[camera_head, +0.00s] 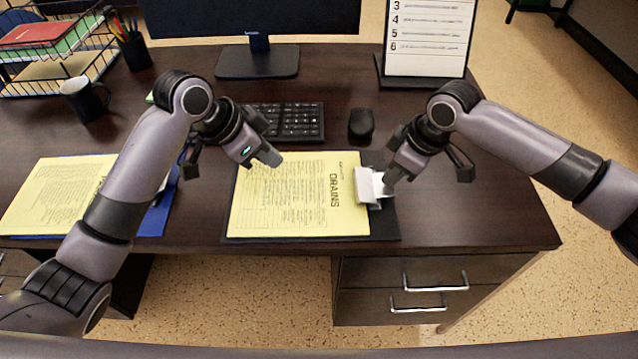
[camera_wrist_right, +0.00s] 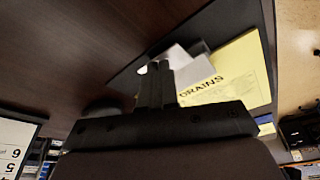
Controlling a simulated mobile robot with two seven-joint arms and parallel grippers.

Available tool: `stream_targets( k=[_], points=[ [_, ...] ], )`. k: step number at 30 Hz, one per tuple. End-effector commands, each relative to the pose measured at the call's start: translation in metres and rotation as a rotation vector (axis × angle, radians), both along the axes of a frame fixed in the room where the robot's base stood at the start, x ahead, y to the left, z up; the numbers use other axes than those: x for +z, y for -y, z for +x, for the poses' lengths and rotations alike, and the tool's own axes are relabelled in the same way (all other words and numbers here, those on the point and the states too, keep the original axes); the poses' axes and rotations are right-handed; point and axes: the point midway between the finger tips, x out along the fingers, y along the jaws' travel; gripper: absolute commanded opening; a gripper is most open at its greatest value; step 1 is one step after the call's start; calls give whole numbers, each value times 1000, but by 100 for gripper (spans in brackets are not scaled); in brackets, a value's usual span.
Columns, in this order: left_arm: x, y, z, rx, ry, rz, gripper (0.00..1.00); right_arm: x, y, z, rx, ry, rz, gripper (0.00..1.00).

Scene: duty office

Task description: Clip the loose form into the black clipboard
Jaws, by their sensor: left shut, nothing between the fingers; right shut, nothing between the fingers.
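The black clipboard (camera_head: 384,228) lies flat on the desk with its white metal clip (camera_head: 365,188) at its right end. A yellow form headed "DRAINS" (camera_head: 295,200) lies on the board, its right edge reaching the clip; I cannot tell whether the clip grips it. My right gripper (camera_head: 389,186) is shut and empty, its fingertips at the clip's right side. The right wrist view shows the shut fingers (camera_wrist_right: 156,80) beside the clip (camera_wrist_right: 187,68) and the yellow form (camera_wrist_right: 232,76). My left gripper (camera_head: 272,158) is shut and empty above the form's upper edge.
A blue clipboard (camera_head: 160,212) with yellow paper (camera_head: 60,192) lies at the left. A keyboard (camera_head: 290,121), mouse (camera_head: 361,124), monitor stand (camera_head: 258,62) and numbered board (camera_head: 428,45) stand behind. A mug (camera_head: 84,100), pen cup (camera_head: 135,52) and wire tray (camera_head: 60,60) are back left. The desk's right side is clear.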

Motion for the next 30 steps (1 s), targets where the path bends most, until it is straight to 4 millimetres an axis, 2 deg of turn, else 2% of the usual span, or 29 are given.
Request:
stream_targets(
  k=[10, 30],
  points=[
    [0, 0, 0, 1, 1, 0, 0, 1, 1, 0, -1, -1, -2, 0],
    [0, 0, 0, 0, 0, 0, 0, 29, 0, 0, 0, 1, 0, 0]
  ],
)
